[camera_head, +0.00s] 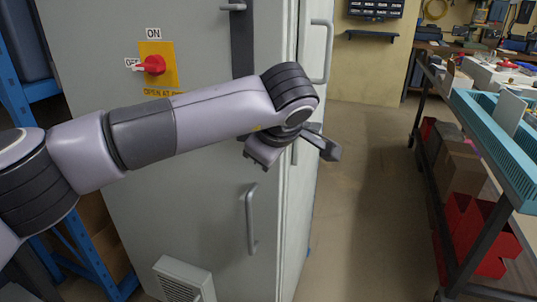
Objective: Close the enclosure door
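The grey enclosure (190,225) fills the left and middle of the head view. Its broad face carries a red rotary switch (150,66) on a yellow plate and a grey bar handle (251,219). A narrow panel (305,195) with another bar handle (326,52) stands at its right edge, seen at a steep angle. I cannot tell how far the door stands from its frame. My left gripper (292,152) is in front of the enclosure's right edge, its fingers spread and nothing visibly held. My arm hides part of the broad face. My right gripper is out of view.
A shelf cart (455,215) with a teal tray (500,135) and red bins (490,235) stands at the right. Blue racking (90,265) stands at the left. The floor (370,190) between enclosure and cart is clear.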

